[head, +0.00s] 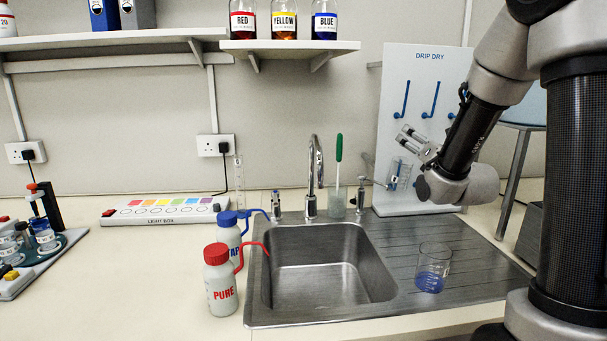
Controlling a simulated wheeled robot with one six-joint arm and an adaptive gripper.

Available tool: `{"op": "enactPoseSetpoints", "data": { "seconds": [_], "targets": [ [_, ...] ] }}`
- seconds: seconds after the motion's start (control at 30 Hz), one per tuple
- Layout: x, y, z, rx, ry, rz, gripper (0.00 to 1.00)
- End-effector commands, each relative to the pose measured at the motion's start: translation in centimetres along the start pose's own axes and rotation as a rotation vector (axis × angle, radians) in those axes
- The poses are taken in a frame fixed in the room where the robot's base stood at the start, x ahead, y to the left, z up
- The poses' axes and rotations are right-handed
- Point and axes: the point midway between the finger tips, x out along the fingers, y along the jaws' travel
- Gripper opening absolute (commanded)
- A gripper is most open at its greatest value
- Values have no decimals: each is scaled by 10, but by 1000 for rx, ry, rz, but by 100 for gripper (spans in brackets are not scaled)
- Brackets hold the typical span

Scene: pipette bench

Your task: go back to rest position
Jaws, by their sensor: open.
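My gripper (409,155) is at the right of the head view, in front of the white DRIP DRY board (432,66). It is raised above the sink's drainer, and its fingers are apart. A clear glass vessel (400,176) shows just below the fingers. I cannot tell whether it hangs on the board behind them or is touching them. A beaker (433,268) with blue liquid stands upright on the drainer, below and apart from the gripper.
The steel sink (328,264) has a tall tap (313,170) behind it. PURE (221,288) and TAP (228,235) wash bottles stand at its left. A light box (165,210) lies further left. RED, YELLOW and BLUE bottles stand on the shelf (290,45). Counter left of PURE is clear.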

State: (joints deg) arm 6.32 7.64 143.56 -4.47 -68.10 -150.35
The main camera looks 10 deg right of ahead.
Motion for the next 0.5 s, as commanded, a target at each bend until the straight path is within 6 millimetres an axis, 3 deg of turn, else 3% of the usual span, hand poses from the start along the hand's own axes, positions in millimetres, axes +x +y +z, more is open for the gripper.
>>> {"op": "enactPoseSetpoints", "data": {
  "seconds": [0.17,0.27,0.37,0.5],
  "targets": [
    [-24,7,-2,464,167,-151,100],
    [-56,8,-9,817,251,-328,100],
    [-98,9,-16,1156,283,-548,100],
    [-174,11,-26,1589,218,-911,100]
  ]
}}
